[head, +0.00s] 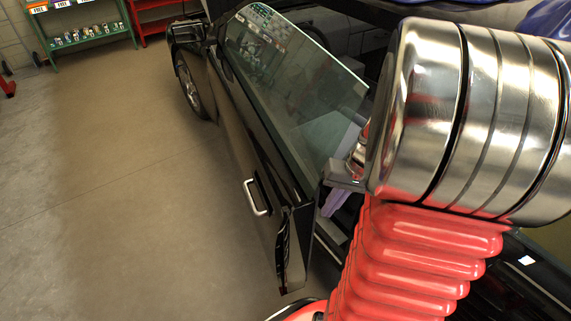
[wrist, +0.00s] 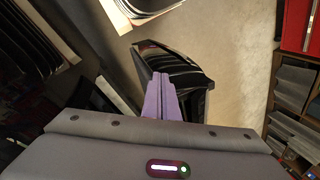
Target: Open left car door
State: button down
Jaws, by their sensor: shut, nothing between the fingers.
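The black car door (head: 234,118) stands ajar in the head view, its rear edge swung out from the car body. Its silver handle (head: 255,197) is on the outer panel, and its window (head: 285,85) is raised. My gripper (head: 336,203), with purple fingers, is just right of the door's rear edge, on the inner side, in the gap between door and body. My arm hides part of the gap. In the wrist view the fingers (wrist: 160,84) are together and empty. A glossy black part (wrist: 172,65) lies just beyond them; I cannot tell whether they touch it.
The floor (head: 120,190) left of the door is clear. A green shelf (head: 85,38) with small bottles and a red rack (head: 155,15) stand at the back. In the wrist view, a shelf with stacked items (wrist: 295,110) is at the right.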

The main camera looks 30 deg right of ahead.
jog(key=w+d+f+n+t+y, duration=0.1)
jog(key=d+f+n, duration=0.1)
jog(key=d, duration=0.2)
jog(key=w+d+f+n+t, duration=0.2)
jog(key=d+f+n, duration=0.1)
jog(key=d, duration=0.2)
jog(key=shift+f+n+t+y, duration=0.15)
jog(key=shift+n+t+y, duration=0.15)
jog(key=shift+y, duration=0.1)
jog(key=shift+d, duration=0.1)
jog(key=x, duration=1)
